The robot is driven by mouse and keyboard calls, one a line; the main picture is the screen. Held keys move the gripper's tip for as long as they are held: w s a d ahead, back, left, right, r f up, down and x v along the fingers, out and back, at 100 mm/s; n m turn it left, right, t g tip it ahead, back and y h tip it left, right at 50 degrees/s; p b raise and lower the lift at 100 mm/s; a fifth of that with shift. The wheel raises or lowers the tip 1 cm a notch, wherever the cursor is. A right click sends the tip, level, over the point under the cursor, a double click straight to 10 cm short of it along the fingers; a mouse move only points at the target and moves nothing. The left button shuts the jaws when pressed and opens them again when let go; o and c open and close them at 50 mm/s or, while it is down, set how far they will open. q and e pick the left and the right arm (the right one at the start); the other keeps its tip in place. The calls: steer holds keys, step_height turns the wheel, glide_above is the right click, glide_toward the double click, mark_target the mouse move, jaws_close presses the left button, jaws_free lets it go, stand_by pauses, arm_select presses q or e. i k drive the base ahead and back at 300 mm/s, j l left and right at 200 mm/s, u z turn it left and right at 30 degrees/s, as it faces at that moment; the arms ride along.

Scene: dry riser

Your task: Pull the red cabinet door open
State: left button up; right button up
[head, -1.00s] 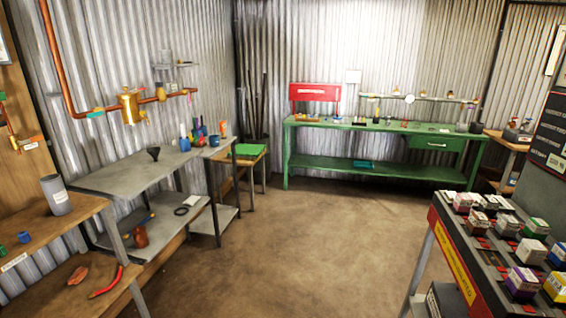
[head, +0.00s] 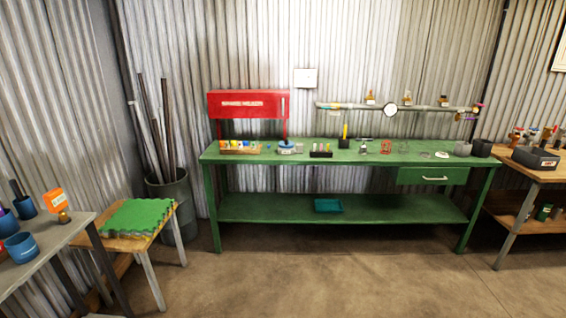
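The red cabinet (head: 248,104) is a wide box with pale lettering on its front. It stands on red legs at the back left of the green workbench (head: 340,157), against the corrugated wall. Its door looks closed. A small pale vertical mark, perhaps a handle, shows near the right end of its front. The cabinet is still some distance ahead of me. Neither of my grippers is in the head view.
The floor (head: 350,285) before the bench is clear. A small table with a green mat (head: 137,217) and a grey table (head: 45,250) stand at the left. A bin of rods (head: 175,205) stands in the corner. A wooden table (head: 535,170) is at the right.

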mark_target(243, 104)
steer(key=i+l+u, duration=0.15)
steer(key=i, duration=0.25)
steer(key=i+l+u, duration=0.1)
steer(key=i, duration=0.35)
steer(key=i+l+u, duration=0.15)
steer(key=i, duration=0.25)
steer(key=i+l+u, duration=0.1)
steer(key=i, duration=0.3)
steer(key=l, duration=0.1)
